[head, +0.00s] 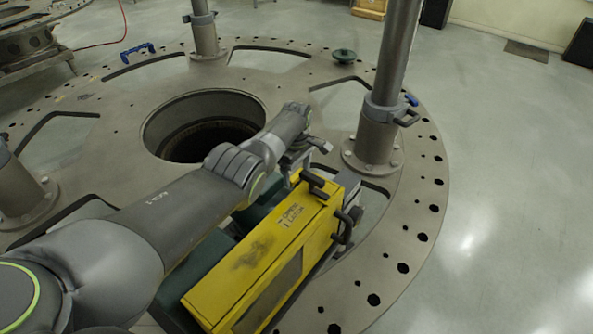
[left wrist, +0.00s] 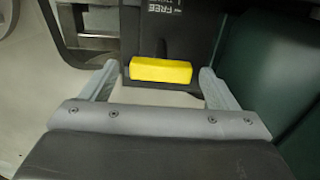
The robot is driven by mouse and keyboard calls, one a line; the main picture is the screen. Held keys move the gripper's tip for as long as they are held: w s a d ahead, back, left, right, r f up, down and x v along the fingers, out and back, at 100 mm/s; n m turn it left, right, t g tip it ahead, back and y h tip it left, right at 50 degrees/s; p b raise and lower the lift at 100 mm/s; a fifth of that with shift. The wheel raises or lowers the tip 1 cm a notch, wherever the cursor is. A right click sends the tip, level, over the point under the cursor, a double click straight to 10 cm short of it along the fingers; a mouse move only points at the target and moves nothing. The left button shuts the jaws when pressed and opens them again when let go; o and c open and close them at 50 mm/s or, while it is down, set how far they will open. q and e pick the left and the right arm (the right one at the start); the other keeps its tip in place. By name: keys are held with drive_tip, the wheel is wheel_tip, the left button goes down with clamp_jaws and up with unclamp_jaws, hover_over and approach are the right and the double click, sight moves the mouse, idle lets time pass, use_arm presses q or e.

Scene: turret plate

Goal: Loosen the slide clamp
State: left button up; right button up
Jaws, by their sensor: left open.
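In the left wrist view a yellow block-shaped handle (left wrist: 160,70) sits on a dark panel (left wrist: 165,38) with the word FREE printed above it. It looks like the handle of the slide clamp. My left gripper (left wrist: 158,76) is open, its two fingers at the left and right of the yellow handle, with a small gap showing on each side. I cannot tell how deep the fingers reach. In the head view my left gripper (head: 298,158) is at the far end of the yellow case, partly hidden by my arm; the clamp handle is not visible there. My right gripper is not in view.
The long yellow case (head: 262,262) with black handles lies on the round metal plate (head: 400,225). A grey post (head: 378,130) stands to the right of my gripper. A large round hole (head: 165,125) is to its left. Dark green surfaces lie beside the case.

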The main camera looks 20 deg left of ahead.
use_arm(q)
drive_tip(key=shift+r+p, duration=0.35)
drive_tip(key=shift+r, duration=0.25)
wheel_tip(320, 180, up, 5)
drive_tip(key=shift+r+p, duration=0.1)
drive_tip(key=shift+p, duration=0.3)
wheel_tip(320, 180, up, 11)
drive_tip(key=b, duration=0.3)
